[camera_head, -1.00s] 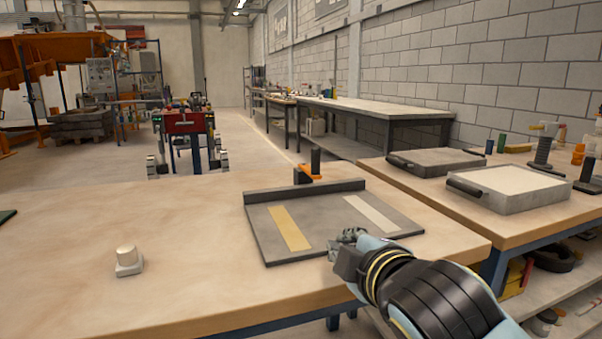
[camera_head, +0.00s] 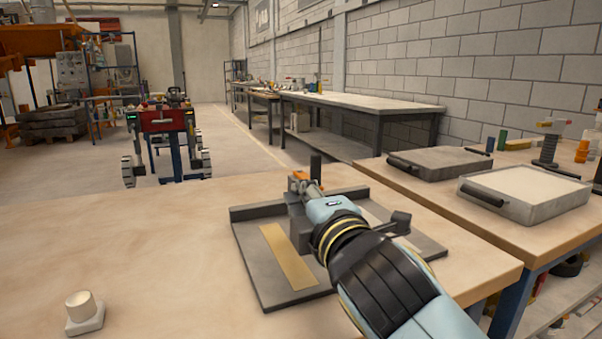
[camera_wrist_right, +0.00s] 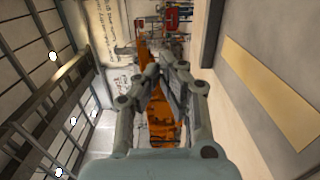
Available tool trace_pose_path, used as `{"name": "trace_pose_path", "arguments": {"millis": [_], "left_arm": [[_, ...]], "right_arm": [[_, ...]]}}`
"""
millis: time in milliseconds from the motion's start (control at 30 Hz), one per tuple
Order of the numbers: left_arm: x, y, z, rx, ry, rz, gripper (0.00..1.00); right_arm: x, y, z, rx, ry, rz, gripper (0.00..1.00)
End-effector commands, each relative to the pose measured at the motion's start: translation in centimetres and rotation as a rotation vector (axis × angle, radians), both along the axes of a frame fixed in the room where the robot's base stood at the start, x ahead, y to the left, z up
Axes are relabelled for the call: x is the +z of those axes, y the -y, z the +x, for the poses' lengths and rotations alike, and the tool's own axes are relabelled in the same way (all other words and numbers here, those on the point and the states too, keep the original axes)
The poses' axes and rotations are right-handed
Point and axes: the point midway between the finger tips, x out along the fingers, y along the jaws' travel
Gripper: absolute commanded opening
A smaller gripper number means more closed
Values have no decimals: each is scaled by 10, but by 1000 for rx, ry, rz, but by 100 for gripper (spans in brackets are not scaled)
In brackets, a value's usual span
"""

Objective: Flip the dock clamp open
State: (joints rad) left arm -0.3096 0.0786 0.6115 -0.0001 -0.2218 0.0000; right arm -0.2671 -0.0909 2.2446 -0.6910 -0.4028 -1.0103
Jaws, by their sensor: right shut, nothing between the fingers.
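The dock plate (camera_head: 275,292) is a grey slab on the near table, with a raised back rail and a yellow strip (camera_head: 287,257). The dock clamp (camera_head: 299,176), orange with a black upright handle (camera_head: 315,167), stands at the back rail. My right gripper (camera_head: 298,190) is shut and empty, above the plate and in line with the clamp, covering part of it. Whether they touch I cannot tell. The right wrist view shows its closed fingers (camera_wrist_right: 165,68), with orange behind them that I cannot surely tell as clamp or background. My left gripper is not in view.
A small white knob on a square base (camera_head: 82,311) stands at the table's left front. The table between it and the plate is clear. Two grey trays, one dark (camera_head: 437,163) and one light-topped (camera_head: 526,188), lie on the right table.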

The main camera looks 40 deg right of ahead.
Motion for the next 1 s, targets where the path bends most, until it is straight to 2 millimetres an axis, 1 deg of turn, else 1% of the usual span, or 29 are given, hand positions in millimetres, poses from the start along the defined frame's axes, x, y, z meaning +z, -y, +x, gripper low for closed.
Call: {"name": "trace_pose_path", "arguments": {"millis": [167, 267, 400, 567, 700, 800, 1000], "left_arm": [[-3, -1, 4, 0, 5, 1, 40], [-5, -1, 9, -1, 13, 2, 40], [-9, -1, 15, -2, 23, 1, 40], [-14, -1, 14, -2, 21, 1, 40], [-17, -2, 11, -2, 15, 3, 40], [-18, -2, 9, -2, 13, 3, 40], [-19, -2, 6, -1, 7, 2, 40]], "right_arm": [[0, 4, 16, 2, 3, -1, 0], [0, 10, 34, 1, 4, -2, 0], [0, 19, 64, 1, 3, -2, 0], [-1, 28, 96, 0, 1, 0, 0], [-1, 50, 95, 0, -1, -6, 0], [-1, 60, 94, 0, 0, -4, 0], [0, 68, 94, 0, 0, 1, 0]]}}
